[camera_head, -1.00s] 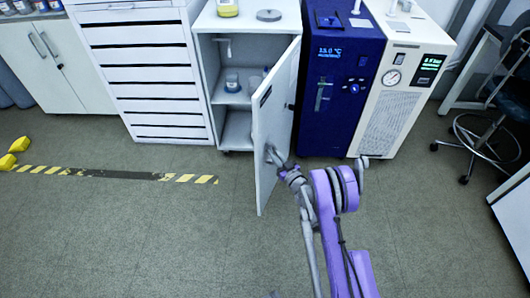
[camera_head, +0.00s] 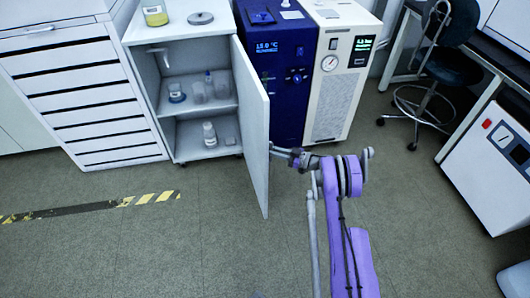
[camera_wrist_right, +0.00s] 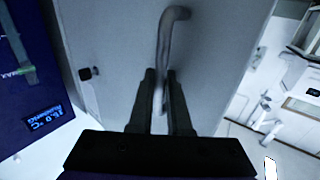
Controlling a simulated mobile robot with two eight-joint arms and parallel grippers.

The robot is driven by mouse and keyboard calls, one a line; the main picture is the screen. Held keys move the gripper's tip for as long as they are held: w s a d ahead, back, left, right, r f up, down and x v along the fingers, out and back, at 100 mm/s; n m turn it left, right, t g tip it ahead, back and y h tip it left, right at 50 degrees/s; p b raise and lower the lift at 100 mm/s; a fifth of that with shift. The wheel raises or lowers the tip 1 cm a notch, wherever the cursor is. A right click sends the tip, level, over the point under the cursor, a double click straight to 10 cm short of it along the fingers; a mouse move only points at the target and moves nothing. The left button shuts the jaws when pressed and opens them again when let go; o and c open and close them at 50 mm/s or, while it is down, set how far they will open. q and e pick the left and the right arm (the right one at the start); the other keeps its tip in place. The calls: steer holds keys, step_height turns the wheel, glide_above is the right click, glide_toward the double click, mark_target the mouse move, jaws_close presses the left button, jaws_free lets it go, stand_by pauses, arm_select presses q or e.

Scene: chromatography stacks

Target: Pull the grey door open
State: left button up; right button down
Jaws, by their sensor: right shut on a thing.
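The grey door (camera_head: 252,125) of the white cabinet stands wide open, swung out toward me from its hinge side on the right. My right gripper (camera_head: 276,150) is at the outer face of the door, on the side away from the cabinet's inside. In the right wrist view, the two dark fingers (camera_wrist_right: 160,100) are shut on the curved metal door handle (camera_wrist_right: 165,45), with the door face (camera_wrist_right: 120,35) behind it. In the head view the handle is mostly hidden by the door edge and gripper. My left gripper is not in view.
The cabinet (camera_head: 143,75) holds several small vessels on its shelves. A white drawer unit (camera_head: 75,85) stands to its left. A blue chiller (camera_head: 272,65) and a white machine (camera_head: 338,80) stand right of the door. A stool (camera_head: 425,90) is farther right. The front floor is clear.

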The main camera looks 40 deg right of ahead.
steer(key=shift+w+d+f, duration=0.1)
steer(key=shift+w, duration=0.05)
steer(key=c, duration=1.3)
jaws_free()
steer(key=o, duration=0.4)
steer(key=shift+w+f, duration=0.1)
steer(key=shift+f, duration=0.05)
steer(key=shift+o, duration=0.2)
steer(key=p+v, duration=0.1)
steer(key=v, duration=1)
steer(key=shift+p, duration=0.35)
